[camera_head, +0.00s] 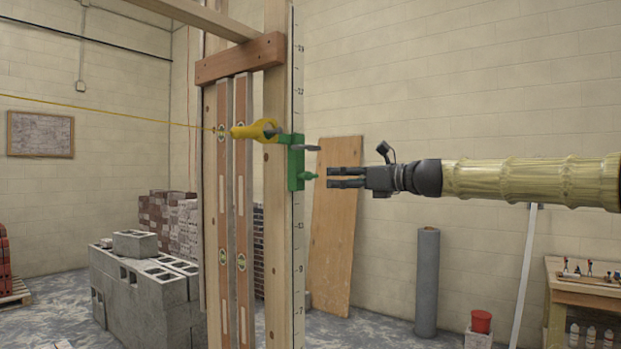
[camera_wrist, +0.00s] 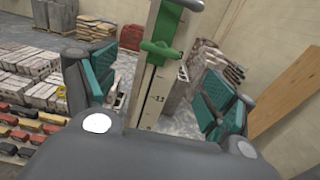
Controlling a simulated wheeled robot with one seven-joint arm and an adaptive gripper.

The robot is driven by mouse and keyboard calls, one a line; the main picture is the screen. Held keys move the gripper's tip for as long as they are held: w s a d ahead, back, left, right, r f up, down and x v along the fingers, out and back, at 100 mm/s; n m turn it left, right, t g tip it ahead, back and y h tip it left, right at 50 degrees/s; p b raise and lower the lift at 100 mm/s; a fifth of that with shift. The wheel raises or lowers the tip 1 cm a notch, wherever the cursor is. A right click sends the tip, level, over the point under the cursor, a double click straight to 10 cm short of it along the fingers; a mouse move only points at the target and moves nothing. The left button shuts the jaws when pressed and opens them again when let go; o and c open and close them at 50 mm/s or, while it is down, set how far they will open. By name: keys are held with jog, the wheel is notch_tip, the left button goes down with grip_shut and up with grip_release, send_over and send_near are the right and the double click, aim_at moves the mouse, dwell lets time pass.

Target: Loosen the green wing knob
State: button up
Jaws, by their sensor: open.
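The green wing knob (camera_head: 308,176) sticks out to the right from a green clamp block (camera_head: 296,165) on the upright wooden post with a number scale. In the wrist view the green wing knob (camera_wrist: 160,50) shows at the top, on the front of the post. My gripper (camera_head: 331,177) is to the right of the knob at about its height, with a small gap between. In the wrist view its two teal-padded fingers (camera_wrist: 160,88) are spread wide on either side of the post, with nothing between the pads. The jaws are open and empty.
A yellow line holder (camera_head: 254,131) with a taut yellow string reaches left from the clamp. Spirit levels (camera_head: 242,210) hang on the timber frame. A plywood board (camera_head: 336,225) leans on the wall behind. A grey roll (camera_head: 427,280) stands below my arm.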

aim_at(313, 175)
jog(key=p+x, duration=0.2)
jog(key=x, duration=0.8)
jog(key=shift+w+a+r+p, duration=0.2)
jog(key=shift+a+p, duration=0.1)
jog(key=c, duration=1)
